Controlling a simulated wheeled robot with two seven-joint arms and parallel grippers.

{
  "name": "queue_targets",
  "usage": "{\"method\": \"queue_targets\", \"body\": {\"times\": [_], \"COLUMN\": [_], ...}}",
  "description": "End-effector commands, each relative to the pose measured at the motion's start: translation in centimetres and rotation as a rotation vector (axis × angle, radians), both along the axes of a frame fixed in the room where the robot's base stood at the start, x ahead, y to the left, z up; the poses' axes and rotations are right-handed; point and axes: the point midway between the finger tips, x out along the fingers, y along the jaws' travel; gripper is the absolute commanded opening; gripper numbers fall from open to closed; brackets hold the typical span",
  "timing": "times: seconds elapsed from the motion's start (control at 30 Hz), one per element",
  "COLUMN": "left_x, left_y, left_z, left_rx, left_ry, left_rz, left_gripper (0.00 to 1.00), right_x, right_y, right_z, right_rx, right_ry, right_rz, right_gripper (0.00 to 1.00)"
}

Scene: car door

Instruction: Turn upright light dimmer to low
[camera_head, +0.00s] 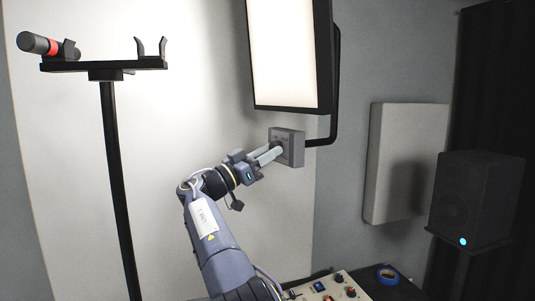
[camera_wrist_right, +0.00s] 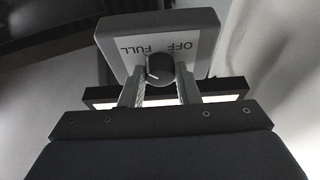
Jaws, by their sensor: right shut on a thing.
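The upright light (camera_head: 287,55) is a lit white panel in a black frame at the top middle of the head view. Its grey dimmer box (camera_head: 293,146) hangs below it on a black bracket. In the right wrist view the dimmer box (camera_wrist_right: 196,30) shows the labels FULL and OFF, upside down. The round dark dimmer knob (camera_wrist_right: 160,70) has a pale pointer line. My right gripper (camera_head: 276,152) is at the front of the box, with its two fingers shut on the knob in the wrist view (camera_wrist_right: 160,88). The gripper hides part of the knob in the head view.
A black stand (camera_head: 110,150) at the left carries a grey cylinder with a red band (camera_head: 40,44). A control panel (camera_head: 335,288) and a blue tape roll (camera_head: 388,276) are at the bottom. A black speaker (camera_head: 475,200) stands at the right, near a pale wall panel (camera_head: 400,140).

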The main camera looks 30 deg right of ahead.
Motion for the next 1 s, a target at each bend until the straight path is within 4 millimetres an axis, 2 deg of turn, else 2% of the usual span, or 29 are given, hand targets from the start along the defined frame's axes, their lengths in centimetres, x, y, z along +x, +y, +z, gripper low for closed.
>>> {"method": "queue_targets", "body": {"times": [0.27,0.6,1.0], "left_x": [0.0,0.0,0.0], "left_y": [0.0,0.0,0.0], "left_z": [-1.3,-3.5,-4.3], "left_rx": [0.0,0.0,0.0], "left_ry": [0.0,0.0,0.0], "left_rz": [0.0,0.0,0.0], "left_gripper": [0.36,0.36,0.36], "right_x": [-0.1,-0.4,-0.6], "right_y": [0.0,0.0,0.0], "right_z": [-0.3,-0.2,0.0], "right_rx": [0.0,-0.002,-0.004], "right_ry": [0.082,0.326,0.56], "right_rz": [0.001,0.002,0.001], "right_gripper": [0.06,0.06,0.06]}}
